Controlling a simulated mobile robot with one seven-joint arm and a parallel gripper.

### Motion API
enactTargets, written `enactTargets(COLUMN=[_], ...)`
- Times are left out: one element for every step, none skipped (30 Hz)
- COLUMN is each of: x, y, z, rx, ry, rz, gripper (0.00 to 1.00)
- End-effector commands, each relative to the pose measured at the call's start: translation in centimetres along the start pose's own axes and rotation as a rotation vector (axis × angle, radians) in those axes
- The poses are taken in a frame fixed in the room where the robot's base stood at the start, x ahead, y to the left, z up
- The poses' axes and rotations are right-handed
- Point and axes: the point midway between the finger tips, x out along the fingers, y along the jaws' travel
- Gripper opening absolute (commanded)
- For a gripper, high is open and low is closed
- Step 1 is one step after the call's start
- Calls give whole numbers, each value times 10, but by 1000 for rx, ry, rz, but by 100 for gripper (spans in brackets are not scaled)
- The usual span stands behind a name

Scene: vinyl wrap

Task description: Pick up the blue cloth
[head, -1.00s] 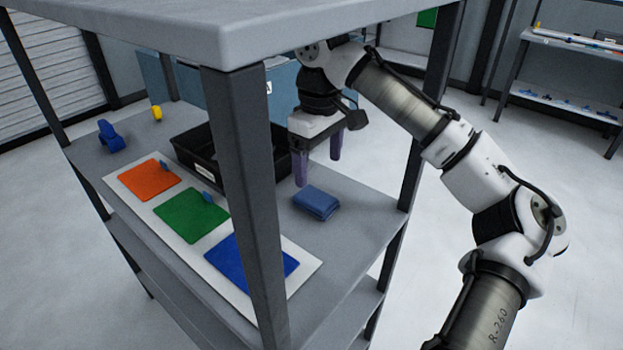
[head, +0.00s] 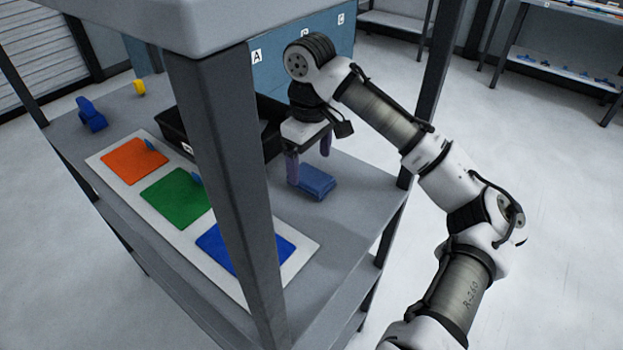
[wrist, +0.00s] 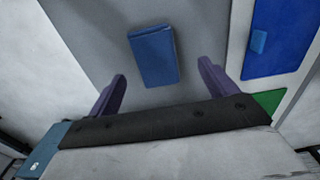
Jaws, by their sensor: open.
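The blue cloth (head: 315,180) is a folded block lying on the grey shelf top, right of the white board in the head view. In the wrist view the cloth (wrist: 153,56) lies ahead of the fingertips, between their lines and a little left of centre. My gripper (head: 308,165) has purple fingers pointing down, and in the head view it is just above and to the left of the cloth. The wrist view shows my gripper (wrist: 162,78) with its fingers wide apart and nothing between them. I cannot tell its exact height over the cloth.
A white board (head: 112,182) carries orange (head: 133,162), green (head: 178,197) and blue (head: 222,250) squares. A black bin (head: 178,130) stands behind it. A grey shelf post (head: 232,170) blocks part of the head view. A blue clamp-like object (head: 91,115) and a yellow piece (head: 139,87) are at far left.

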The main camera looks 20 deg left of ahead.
Motion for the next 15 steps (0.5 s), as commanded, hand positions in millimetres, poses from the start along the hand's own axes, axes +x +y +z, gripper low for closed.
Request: enactTargets(x=[3,6,11,15,19,25,30,35,40,44,46,48,50,51,51], y=[1,2,3,4,5,7,8,8,7,7,7,7,7,7,7], z=[-1,-2,-3,-4,-5,-7,-8,-7,-7,-7,-7,-8,-8,-8,-8], rx=[1,1,1,1,1,1,1,1,1,1,1,1,0,0,0], ry=[-1,-1,-2,-2,-2,-2,-3,-2,-2,-2,-2,0,0,0,0], rz=[-1,-1,-2,-3,-2,-1,-1,-1,-1,-1,-1,0,0,0,0], gripper=[85,85,85,85,85,85,85,85,85,85,85,85,85,85,85])
